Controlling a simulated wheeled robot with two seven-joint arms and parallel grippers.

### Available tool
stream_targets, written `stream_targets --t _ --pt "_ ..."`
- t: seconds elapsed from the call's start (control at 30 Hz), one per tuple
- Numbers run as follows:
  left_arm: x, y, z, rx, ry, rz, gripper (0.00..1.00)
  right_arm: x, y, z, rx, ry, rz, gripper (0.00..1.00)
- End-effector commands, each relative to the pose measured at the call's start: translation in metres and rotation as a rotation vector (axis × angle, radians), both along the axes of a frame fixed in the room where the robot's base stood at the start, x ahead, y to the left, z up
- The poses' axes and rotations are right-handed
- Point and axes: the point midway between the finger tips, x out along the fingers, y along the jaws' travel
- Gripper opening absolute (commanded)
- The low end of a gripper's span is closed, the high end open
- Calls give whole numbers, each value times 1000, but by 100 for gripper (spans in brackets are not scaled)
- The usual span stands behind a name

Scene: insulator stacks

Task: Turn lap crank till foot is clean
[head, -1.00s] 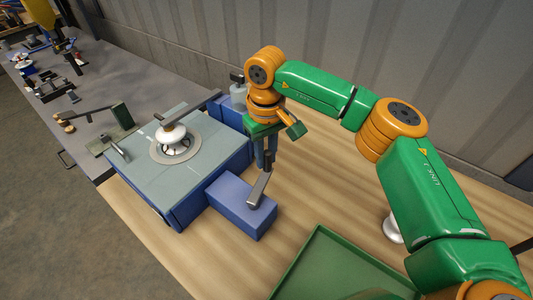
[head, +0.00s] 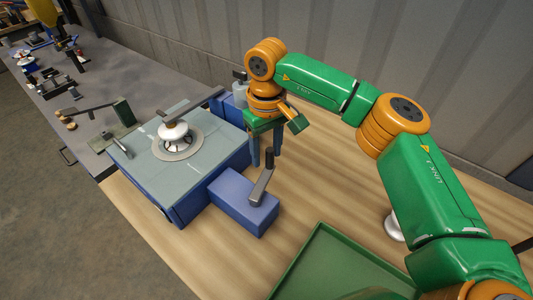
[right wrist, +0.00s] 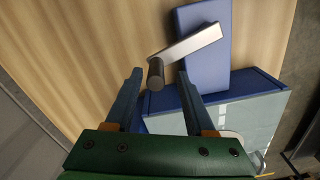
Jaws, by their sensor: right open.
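The lap crank (head: 261,187) is a grey flat arm with a dark upright knob (head: 269,158), on a blue block (head: 240,209) beside the lap machine. My right gripper (head: 266,161) is open just above and behind the crank, its fingers pointing down. In the right wrist view the knob (right wrist: 156,72) shows between the two spread fingertips (right wrist: 159,74), with gaps on both sides. A white insulator (head: 174,132) stands on the round lap plate (head: 190,153), under a grey holding arm (head: 192,110). Its foot's underside is hidden. My left gripper is out of view.
The blue lap machine with a pale top (head: 190,180) stands left of the crank block. A green tray (head: 320,262) lies at the front. A white round object (head: 394,228) is partly behind my right arm. Bare wood lies between tray and block.

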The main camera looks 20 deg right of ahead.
Motion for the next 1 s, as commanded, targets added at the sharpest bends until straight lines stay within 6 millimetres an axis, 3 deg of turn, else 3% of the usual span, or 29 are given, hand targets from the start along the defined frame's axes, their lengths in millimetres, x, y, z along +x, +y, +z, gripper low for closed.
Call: stream_targets --t 0.2,0.3,0.63,0.83,0.9,1.0 --pt "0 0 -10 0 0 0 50 0 3 45 0 -4 1 55" --pt "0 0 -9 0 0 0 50 0 3 58 -1 -1 2 55" --pt "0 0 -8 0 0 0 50 -1 2 63 -2 0 -30 55" --pt "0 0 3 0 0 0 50 -3 -5 75 0 -4 -604 55" --pt "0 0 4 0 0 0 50 -4 -6 76 1 -3 -746 55" --pt "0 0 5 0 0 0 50 -5 -7 66 -1 -1 -818 55"
